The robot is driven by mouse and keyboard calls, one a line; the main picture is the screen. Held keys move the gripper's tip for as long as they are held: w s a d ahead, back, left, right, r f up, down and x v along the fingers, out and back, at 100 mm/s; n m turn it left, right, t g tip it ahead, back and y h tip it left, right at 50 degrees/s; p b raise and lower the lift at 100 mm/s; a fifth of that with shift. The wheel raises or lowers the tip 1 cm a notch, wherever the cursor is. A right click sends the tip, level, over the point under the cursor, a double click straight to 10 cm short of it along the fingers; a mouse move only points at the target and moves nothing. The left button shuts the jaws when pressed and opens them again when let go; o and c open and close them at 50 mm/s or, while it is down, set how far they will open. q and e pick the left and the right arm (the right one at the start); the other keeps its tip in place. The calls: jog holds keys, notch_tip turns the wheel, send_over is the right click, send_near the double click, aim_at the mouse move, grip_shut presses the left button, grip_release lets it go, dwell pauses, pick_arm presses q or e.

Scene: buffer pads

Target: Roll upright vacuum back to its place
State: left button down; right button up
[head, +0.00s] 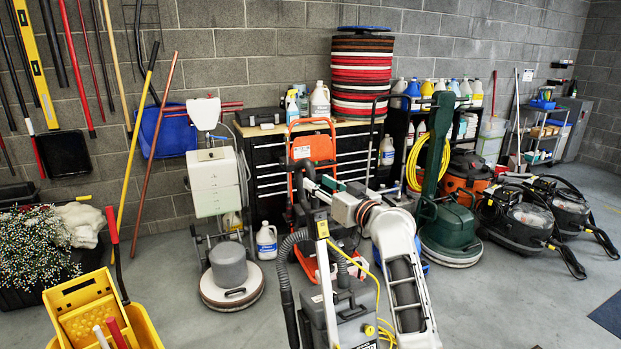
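The upright vacuum (345,320) stands at the bottom centre of the head view. It has a grey body, a light pole with a yellow part near the top, a dark grey hose on its left and a yellow cord on its right. My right arm comes up from the lower right and bends left to the top of the vacuum's handle. My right gripper (309,183) is at the handle top. Its fingers are small and dark against the clutter, so I cannot tell whether they are closed around the handle. My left gripper is not in view.
Behind the vacuum stand an orange hand truck (313,148) and a black tool chest (263,153). A floor machine (232,290) is to the left, a green one (450,235) to the right. A yellow mop bucket (90,305) is front left. Floor at lower right is clear.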

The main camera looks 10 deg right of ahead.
aim_at(315, 181)
jog(key=shift+x, duration=2.25)
grip_shut()
